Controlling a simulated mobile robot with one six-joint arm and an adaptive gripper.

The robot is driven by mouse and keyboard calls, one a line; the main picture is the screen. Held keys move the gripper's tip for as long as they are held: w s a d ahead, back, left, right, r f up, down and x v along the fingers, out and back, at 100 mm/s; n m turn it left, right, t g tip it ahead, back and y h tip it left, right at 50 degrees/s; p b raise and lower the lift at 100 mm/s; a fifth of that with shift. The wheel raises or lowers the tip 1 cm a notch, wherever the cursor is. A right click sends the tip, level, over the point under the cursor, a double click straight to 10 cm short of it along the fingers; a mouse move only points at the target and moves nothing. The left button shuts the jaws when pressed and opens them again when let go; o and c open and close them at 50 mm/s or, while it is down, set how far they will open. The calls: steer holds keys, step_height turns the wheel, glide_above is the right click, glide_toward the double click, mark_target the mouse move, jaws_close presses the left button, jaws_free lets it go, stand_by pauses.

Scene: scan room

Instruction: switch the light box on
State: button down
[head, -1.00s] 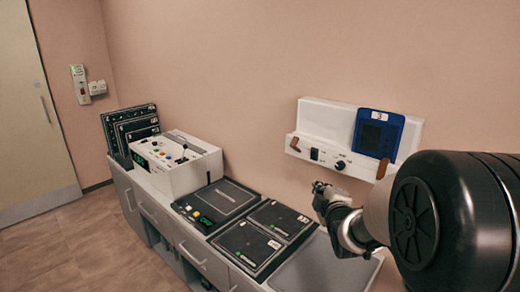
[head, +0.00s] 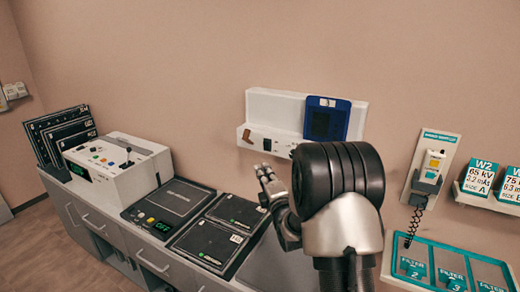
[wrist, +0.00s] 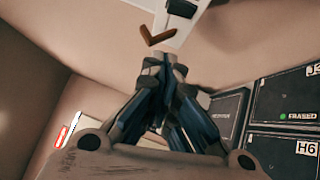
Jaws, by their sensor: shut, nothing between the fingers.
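A small dark switch (head: 267,144) sits on the ledge front; my arm partly hides the ledge's right part. In the wrist view the white unit's edge (wrist: 137,5) and a brown clip (wrist: 158,38) show at the top. My gripper (head: 264,171) is shut and empty, in front of and below the ledge in the picture. Its closed fingertips (wrist: 166,60) point towards the clip in the wrist view, apparently apart from it.
A counter below holds a white control console (head: 115,165), dark flat cassettes (head: 240,212) and upright plates (head: 60,135). At right are a wall handset (head: 433,165) with a coiled cord, a teal filter tray (head: 405,245) and labelled cards (head: 480,178).

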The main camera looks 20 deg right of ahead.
mark_target(267, 146)
steer(key=w+d, duration=0.1)
steer(key=w, duration=0.3)
steer(key=w+d+r+b, duration=0.1)
steer(key=w, duration=0.2)
steer(key=w+d+r, duration=0.1)
steer(key=w+d, duration=0.1)
steer(key=w, duration=0.2)
steer(key=shift+w, duration=0.3)
steer(key=shift+d+r, duration=0.1)
steer(key=shift+r, duration=0.05)
